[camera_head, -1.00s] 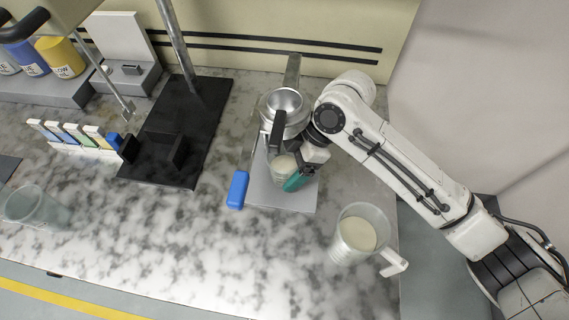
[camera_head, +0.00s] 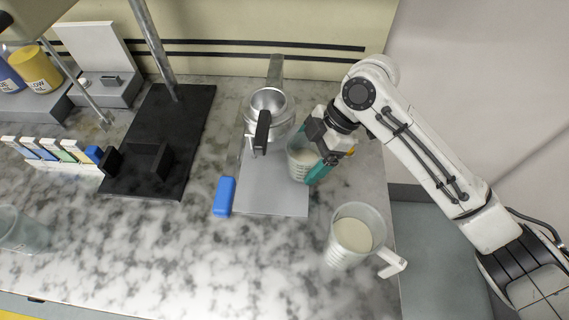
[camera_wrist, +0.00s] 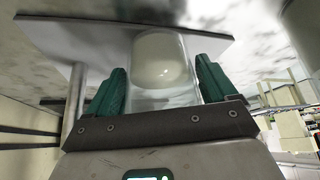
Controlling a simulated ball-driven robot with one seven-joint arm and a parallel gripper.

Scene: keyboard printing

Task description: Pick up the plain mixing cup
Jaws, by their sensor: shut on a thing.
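The plain mixing cup (camera_head: 298,163) is a small clear cup with pale cream liquid in it. My gripper (camera_head: 314,168) is shut on it, with teal fingers on its sides. The cup is at the right side of the grey plate of the metal stand; I cannot tell how high it is above the plate. In the wrist view the cup (camera_wrist: 162,75) is between the two teal fingers, and my gripper (camera_wrist: 162,92) grips it from both sides. Part of the cup is hidden behind my fingers in the head view.
A metal dispenser (camera_head: 270,112) with a dark handle stands left of the cup, over its grey plate (camera_head: 272,198). A clear jug (camera_head: 340,250) of cream liquid stands front right. A blue block (camera_head: 224,196) lies left of the plate. Another clear vessel (camera_head: 22,232) stands far left.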

